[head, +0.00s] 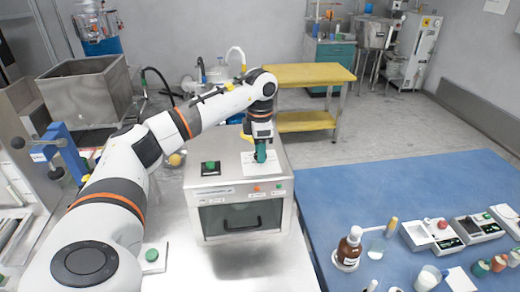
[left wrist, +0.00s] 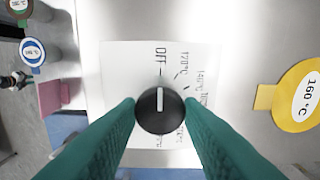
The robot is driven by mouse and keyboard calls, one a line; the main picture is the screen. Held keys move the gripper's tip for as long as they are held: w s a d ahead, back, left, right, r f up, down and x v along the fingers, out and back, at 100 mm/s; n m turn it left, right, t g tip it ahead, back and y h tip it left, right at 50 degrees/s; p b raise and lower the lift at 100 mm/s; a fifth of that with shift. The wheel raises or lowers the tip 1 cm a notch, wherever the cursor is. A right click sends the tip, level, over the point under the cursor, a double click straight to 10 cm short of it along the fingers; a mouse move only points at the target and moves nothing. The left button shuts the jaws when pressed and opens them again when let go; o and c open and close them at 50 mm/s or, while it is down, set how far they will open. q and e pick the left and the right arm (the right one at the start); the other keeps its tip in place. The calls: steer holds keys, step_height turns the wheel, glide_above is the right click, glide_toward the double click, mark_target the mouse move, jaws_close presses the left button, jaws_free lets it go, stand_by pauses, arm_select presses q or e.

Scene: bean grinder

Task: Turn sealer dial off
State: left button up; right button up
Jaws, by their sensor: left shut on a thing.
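The sealer (head: 220,165) is a grey metal box with a dark front window and handle, standing on the metal table. My left gripper (head: 258,157) reaches down onto a white label sheet on its top. In the left wrist view, the round black dial (left wrist: 160,122) sits on the white label sheet (left wrist: 118,62). The teal fingers of my left gripper are shut on the dial, one on each side. The dial's white pointer line (left wrist: 160,98) points up, lined up with the OFF mark (left wrist: 160,60). Temperature marks lie to its right, partly hidden by a finger. My right gripper is not in view.
A green button (head: 211,164) on a black plate sits on the sealer's top left. A yellow 160 °C tag (left wrist: 296,98) lies right of the dial in the left wrist view. A blue table (head: 390,185) with bottles and scales stands to the right.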

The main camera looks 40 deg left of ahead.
arm_select(q)
steer(key=shift+r, duration=0.1)
steer(key=o, duration=1)
steer(key=shift+c, duration=0.2)
step_height(320, 180, up, 7)
steer(key=shift+w+f+b, duration=0.1)
steer(key=shift+b, duration=1.05)
step_height(320, 180, up, 5)
steer(key=shift+r+p, duration=0.1)
steer(key=shift+p, duration=0.65)
